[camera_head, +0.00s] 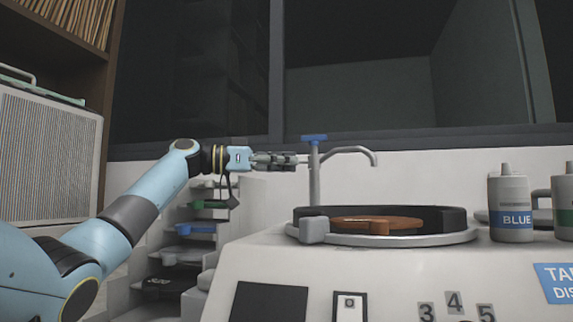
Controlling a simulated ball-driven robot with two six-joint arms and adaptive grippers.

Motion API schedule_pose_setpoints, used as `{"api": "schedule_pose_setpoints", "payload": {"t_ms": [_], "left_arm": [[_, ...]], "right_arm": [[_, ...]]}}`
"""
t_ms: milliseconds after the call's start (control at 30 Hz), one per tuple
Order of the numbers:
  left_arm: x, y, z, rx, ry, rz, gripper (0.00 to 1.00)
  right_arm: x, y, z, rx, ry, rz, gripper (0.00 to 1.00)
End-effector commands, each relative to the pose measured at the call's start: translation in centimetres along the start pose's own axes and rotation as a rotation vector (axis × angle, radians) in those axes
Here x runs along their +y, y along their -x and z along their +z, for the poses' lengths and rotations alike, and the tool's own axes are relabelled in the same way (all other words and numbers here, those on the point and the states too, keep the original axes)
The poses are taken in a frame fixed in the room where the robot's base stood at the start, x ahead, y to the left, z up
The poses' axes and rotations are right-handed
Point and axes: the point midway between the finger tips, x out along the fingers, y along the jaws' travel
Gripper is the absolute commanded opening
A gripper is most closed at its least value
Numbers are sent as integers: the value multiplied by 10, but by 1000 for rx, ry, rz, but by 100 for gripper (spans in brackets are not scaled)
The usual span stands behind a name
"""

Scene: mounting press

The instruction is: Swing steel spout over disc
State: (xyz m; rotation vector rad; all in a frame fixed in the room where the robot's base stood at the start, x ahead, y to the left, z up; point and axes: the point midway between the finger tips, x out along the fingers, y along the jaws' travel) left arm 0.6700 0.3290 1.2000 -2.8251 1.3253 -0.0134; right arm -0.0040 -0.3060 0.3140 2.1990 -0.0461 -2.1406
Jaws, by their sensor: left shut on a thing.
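The steel spout (347,151) is a thin curved pipe on an upright post with a blue top (314,138). It stands at the back left of the round press well, and its tip hangs over the well. My right gripper is out of view.
A bottle labelled BLUE (512,205) stands right of the well, with another bottle (563,205) at the edge. Shelves with coloured items (195,229) stand behind my left arm. The white press front (400,268) carries a switch (350,306) and number plates.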

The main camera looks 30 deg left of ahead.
Motion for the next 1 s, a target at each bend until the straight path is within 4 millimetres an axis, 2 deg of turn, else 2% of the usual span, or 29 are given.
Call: {"api": "schedule_pose_setpoints", "payload": {"t_ms": [167, 200, 500, 833, 1000], "left_arm": [[-2, 1, -2, 3, -2, -10, 0], [-2, 1, -2, 3, -2, -10, 9], [-2, 1, -2, 2, -2, -10, 46], [-1, 1, -1, 1, -1, -6, 46], [-2, 19, 0, -3, -2, -9, 46]], "right_arm": [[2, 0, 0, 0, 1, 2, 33], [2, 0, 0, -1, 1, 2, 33], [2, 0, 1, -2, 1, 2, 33], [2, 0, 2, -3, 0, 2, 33], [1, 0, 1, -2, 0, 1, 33]]}}
